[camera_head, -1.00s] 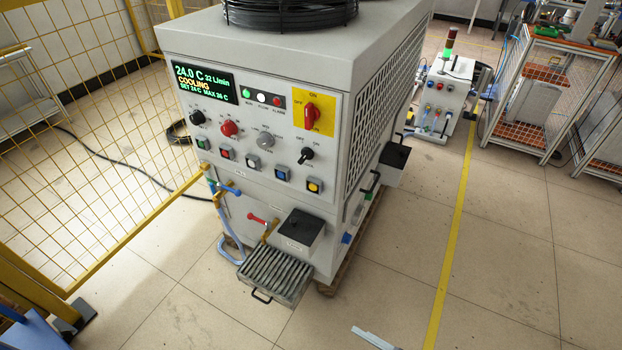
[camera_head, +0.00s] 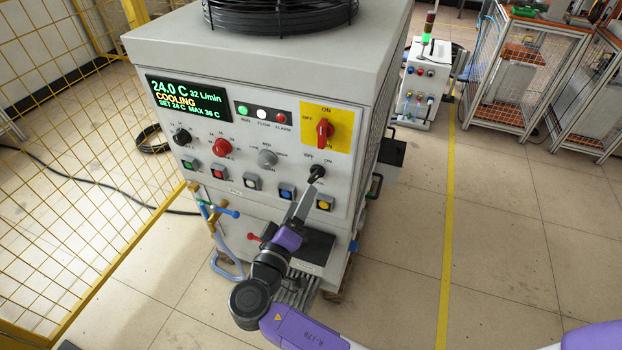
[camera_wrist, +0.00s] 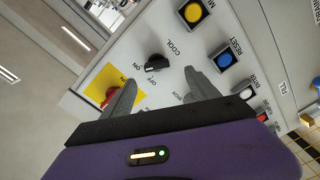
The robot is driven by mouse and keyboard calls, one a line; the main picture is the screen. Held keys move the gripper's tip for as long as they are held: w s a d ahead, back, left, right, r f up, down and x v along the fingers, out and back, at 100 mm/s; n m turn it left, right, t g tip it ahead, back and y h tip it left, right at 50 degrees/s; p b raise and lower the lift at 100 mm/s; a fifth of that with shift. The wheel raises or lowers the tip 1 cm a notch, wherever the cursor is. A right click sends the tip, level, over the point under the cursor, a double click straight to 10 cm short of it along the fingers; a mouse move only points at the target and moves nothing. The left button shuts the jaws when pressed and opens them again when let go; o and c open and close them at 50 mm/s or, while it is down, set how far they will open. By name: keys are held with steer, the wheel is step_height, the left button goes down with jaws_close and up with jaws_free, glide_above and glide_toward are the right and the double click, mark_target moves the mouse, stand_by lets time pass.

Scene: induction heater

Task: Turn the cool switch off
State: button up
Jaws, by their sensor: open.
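The cool switch is a black rotary knob (camera_head: 317,172) on the front panel of the grey chiller, below the yellow plate. In the head view its handle leans up and to the right, towards the ON mark. It also shows in the wrist view (camera_wrist: 154,62), beside the COOL label and the ON and OFF marks. My gripper (camera_head: 308,193) is open, its grey fingers pointing at the panel just below the knob. In the wrist view the fingertips (camera_wrist: 160,79) lie either side of the knob's line, with nothing between them. I cannot tell whether a finger touches the panel.
A red main switch (camera_head: 324,132) on a yellow plate sits just above the knob. A yellow button (camera_head: 324,203) and blue button (camera_head: 287,192) are close below. The display (camera_head: 187,97) reads COOLING. A yellow mesh fence (camera_head: 80,200) stands left; open floor lies right.

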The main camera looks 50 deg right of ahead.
mark_target(312, 178)
steer(key=x, duration=0.2)
steer(key=p+x, duration=0.1)
steer(key=x, duration=0.4)
steer(key=shift+w+d+r, duration=0.15)
steer(key=shift+d+r, duration=0.15)
steer(key=shift+d, duration=0.05)
steer(key=shift+c, duration=0.4)
